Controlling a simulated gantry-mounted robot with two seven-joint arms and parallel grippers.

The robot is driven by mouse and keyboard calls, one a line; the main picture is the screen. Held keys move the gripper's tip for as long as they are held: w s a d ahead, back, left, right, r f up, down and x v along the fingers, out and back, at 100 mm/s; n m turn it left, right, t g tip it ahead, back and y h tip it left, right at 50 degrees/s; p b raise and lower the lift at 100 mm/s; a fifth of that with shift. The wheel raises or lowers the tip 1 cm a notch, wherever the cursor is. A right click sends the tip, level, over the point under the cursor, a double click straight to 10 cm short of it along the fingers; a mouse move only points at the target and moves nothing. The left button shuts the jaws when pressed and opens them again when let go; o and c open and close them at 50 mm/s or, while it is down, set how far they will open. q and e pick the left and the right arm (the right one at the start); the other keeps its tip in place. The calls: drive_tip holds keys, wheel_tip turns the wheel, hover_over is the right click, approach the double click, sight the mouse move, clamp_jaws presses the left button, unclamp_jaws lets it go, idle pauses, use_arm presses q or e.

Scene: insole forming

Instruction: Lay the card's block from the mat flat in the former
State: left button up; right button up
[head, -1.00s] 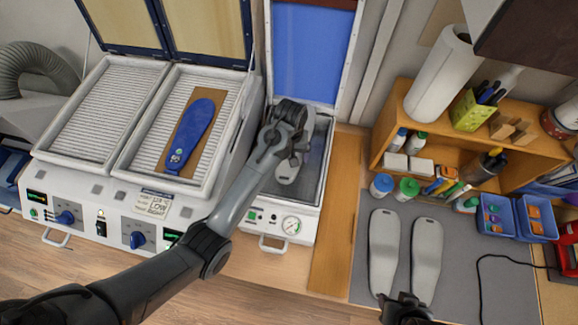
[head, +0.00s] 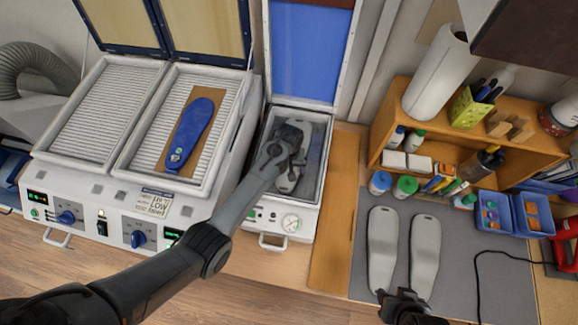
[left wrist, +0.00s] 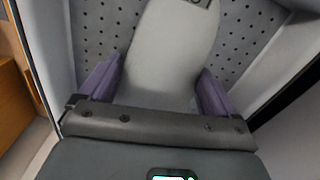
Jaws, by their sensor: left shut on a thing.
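My left gripper (head: 288,155) is inside the open former (head: 313,196), shut on a grey sole-shaped block (head: 286,184). In the left wrist view the block (left wrist: 172,50) sits between purple finger pads, over the former's perforated bed (left wrist: 238,42). The block looks roughly level, low over the bed; I cannot tell whether it touches. My gripper and forearm hide its middle. Two more grey blocks (head: 382,245) (head: 425,250) lie side by side on the grey mat (head: 480,285). My right gripper (head: 393,296) is at the mat's front edge by their near ends; its opening is unclear.
The former's blue-panelled lid (head: 302,55) stands open behind it. At left, an open two-bay heater (head: 100,185) holds a blue insole (head: 190,135) on a brown sheet. A small printed card (head: 152,203) is on its front. A wooden shelf (head: 455,150) and blue bins (head: 535,222) border the mat.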

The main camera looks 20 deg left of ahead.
use_arm(q)
drive_tip(key=o, duration=1.1)
drive_tip(key=shift+f, duration=0.1)
drive_tip(key=shift+o, duration=0.7)
wheel_tip(320, 180, up, 12)
drive_tip(key=shift+b, duration=0.4)
drive_tip(key=shift+r, duration=0.2)
